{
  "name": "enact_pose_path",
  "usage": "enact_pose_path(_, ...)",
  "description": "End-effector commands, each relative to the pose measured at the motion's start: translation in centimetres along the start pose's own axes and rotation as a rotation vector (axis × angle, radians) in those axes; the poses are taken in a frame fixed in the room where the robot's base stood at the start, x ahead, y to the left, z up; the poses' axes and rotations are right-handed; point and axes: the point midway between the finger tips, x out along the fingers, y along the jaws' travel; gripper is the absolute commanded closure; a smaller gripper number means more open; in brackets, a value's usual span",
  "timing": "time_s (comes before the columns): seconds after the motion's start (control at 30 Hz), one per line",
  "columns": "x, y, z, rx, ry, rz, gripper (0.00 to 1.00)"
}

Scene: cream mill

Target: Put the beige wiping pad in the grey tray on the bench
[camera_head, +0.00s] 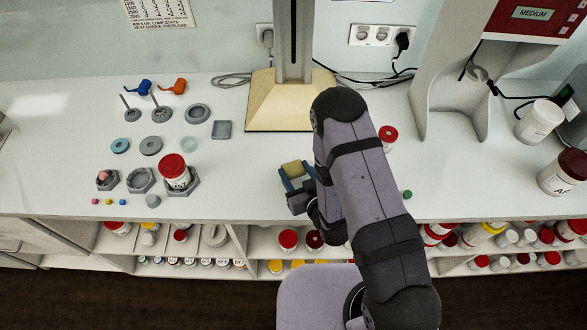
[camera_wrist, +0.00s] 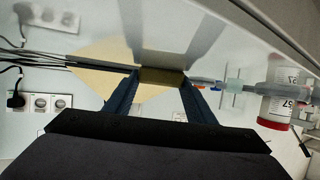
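The beige wiping pad (camera_head: 293,169) is a small block near the middle of the bench in the head view. My gripper (camera_head: 296,177) has its blue fingers on either side of it. In the wrist view the pad (camera_wrist: 162,77) spans the gap between the two fingertips, so my gripper (camera_wrist: 161,79) is shut on it. How far the pad is above the bench is hard to tell. The grey tray (camera_head: 222,129) is a small, shallow square on the bench, left of the pad and farther back. It looks empty.
A red-lidded jar (camera_head: 175,171) stands in a grey holder at left, among round dishes and coloured cubes. The cream stand base (camera_head: 279,101) is behind my gripper, right of the tray. Another red-lidded jar (camera_head: 388,134) is right of my arm. The bench between pad and tray looks clear.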

Motion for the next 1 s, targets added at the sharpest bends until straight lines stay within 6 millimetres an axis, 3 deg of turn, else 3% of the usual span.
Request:
enact_pose_path(0.17, 0.0, 0.0, 0.0, 0.0, 0.0, 0.0, 0.74)
enact_pose_path(0.67, -0.2, 0.0, -0.8, 0.0, 0.001, 0.0, 0.74)
enact_pose_path(1.0, -1.5, 0.0, -3.9, -0.001, 0.005, 0.0, 0.74)
